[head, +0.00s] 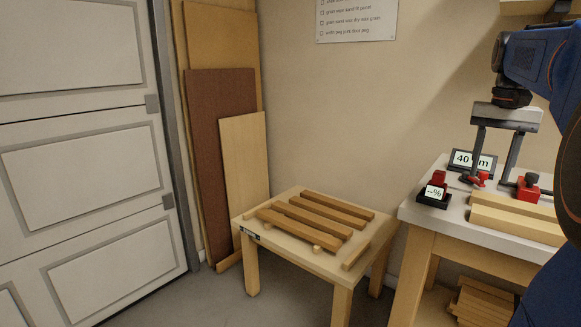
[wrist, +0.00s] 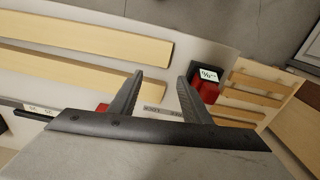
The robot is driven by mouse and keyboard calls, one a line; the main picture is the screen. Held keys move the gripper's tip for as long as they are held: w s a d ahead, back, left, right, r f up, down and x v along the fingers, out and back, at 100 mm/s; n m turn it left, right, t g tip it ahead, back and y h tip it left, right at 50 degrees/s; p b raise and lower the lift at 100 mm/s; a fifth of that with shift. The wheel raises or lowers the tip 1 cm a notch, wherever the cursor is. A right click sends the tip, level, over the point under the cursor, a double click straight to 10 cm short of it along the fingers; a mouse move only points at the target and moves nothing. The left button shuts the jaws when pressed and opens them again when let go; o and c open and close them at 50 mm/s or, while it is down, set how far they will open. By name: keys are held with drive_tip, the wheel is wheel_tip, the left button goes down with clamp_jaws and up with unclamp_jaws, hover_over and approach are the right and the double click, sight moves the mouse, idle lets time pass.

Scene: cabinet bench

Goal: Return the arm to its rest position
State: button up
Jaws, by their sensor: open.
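My gripper (head: 492,182) hangs from my blue arm above the white-topped bench (head: 428,212) at the right of the head view. Its two dark fingers point down and stand apart, with nothing between them. In the wrist view my gripper (wrist: 165,70) also shows open and empty, over the pale bench top. Whether the fingertips touch anything on the bench is hard to tell in the head view. The far part of the arm is cut off by the right edge.
Pale boards (head: 515,225) lie on the bench near a red-and-black meter (head: 434,193), a display (head: 463,158) and a red clamp-like piece (head: 528,188). A low wooden table (head: 245,222) with brown slats (head: 318,217) stands left of it. Panels (head: 222,120) lean on the wall.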

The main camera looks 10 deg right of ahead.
drive_tip(key=s+a+f+n+t, duration=0.2)
drive_tip(key=s+a+f+n, duration=0.2)
drive_tip(key=s+a+f, duration=0.3)
drive_tip(key=s+a+f+n+t, duration=0.2)
drive_tip(key=s+a+f, duration=0.6)
drive_tip(key=a+f, duration=1)
drive_tip(key=a+n, duration=0.2)
drive_tip(key=shift+a+f+n, duration=0.15)
drive_tip(key=shift+a+n, duration=0.15)
drive_tip(key=shift+c, duration=0.6)
